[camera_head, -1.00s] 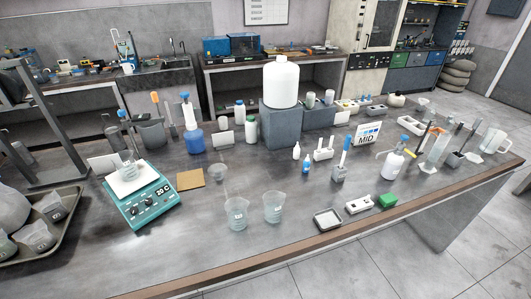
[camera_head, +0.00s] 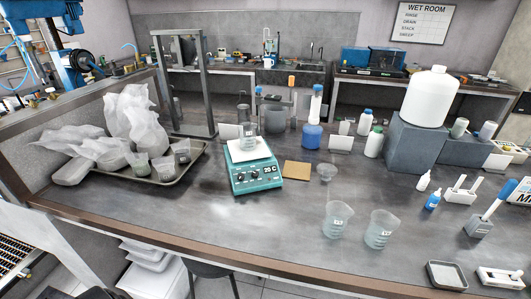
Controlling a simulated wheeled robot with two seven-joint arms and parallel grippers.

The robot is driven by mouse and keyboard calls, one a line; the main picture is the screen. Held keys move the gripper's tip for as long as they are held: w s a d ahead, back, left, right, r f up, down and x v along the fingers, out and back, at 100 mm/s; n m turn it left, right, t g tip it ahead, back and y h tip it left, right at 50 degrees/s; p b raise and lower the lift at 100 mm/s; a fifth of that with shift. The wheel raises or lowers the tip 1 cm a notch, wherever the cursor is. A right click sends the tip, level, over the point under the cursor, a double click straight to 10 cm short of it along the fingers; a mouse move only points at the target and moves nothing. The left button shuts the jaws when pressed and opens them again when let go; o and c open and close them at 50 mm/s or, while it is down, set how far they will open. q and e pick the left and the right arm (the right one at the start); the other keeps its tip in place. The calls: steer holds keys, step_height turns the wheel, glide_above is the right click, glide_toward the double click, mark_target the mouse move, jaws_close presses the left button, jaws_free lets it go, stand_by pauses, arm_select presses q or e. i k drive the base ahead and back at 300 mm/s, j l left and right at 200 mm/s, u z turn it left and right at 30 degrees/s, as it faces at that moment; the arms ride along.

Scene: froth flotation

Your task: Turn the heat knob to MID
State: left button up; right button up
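The teal hotplate (camera_head: 256,179) stands on the bench near the middle of the view, with a white top. Its front panel carries dark knobs (camera_head: 240,177) and a display reading 20 C. The knob markings are too small to read. A clear beaker (camera_head: 247,124) stands on the hotplate's top. Neither of my grippers is in view.
A tray (camera_head: 193,168) with bags and small cups lies left of the hotplate. Two beakers (camera_head: 338,219) stand front right. The bench in front of the hotplate is clear.

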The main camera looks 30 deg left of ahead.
mark_target(241, 177)
steer(key=u, duration=1.25)
steer(key=k+z, duration=0.15)
steer(key=k, duration=0.1)
